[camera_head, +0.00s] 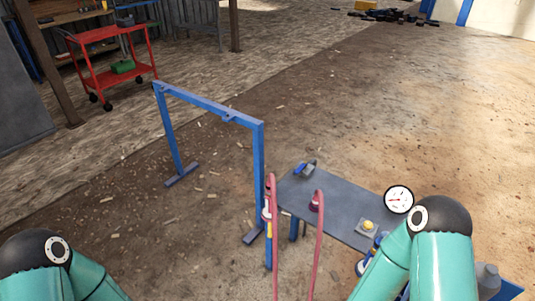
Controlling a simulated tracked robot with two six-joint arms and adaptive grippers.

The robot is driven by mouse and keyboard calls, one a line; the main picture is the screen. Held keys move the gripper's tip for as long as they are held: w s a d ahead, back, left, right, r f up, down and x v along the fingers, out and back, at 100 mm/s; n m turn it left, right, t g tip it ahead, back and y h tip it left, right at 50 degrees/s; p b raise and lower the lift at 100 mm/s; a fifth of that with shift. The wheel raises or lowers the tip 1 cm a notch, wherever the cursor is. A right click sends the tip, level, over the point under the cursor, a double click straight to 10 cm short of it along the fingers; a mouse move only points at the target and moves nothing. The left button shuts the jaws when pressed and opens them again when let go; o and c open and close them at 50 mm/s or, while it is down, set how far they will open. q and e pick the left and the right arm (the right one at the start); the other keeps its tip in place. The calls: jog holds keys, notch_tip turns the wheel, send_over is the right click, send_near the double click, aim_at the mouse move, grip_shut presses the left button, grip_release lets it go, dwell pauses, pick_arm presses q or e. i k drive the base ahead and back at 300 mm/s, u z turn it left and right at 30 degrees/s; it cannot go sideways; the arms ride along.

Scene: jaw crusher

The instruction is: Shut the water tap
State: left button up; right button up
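I cannot pick out the water tap for certain. A small blue and dark piece (305,169) lies at the far left corner of the dark grey table (345,203); it is too small to tell what it is. Two red hoses (319,245) rise from the bottom edge, one beside the near post of the blue frame, one in front of the table. Small blue parts (378,240) at the table's near right edge are partly hidden by my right arm. My teal arm links fill both lower corners; neither gripper shows.
A blue frame (210,105) stands left of the table. A round white gauge (398,199) and a yellow button on a grey box (368,226) are at the table's right side. A red cart (115,62) stands far left. The dirt floor between is mostly open.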

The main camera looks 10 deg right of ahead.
aim_at(304, 164)
jog(key=u, duration=0.05)
jog(key=i, duration=1.2)
jog(key=z, duration=0.35)
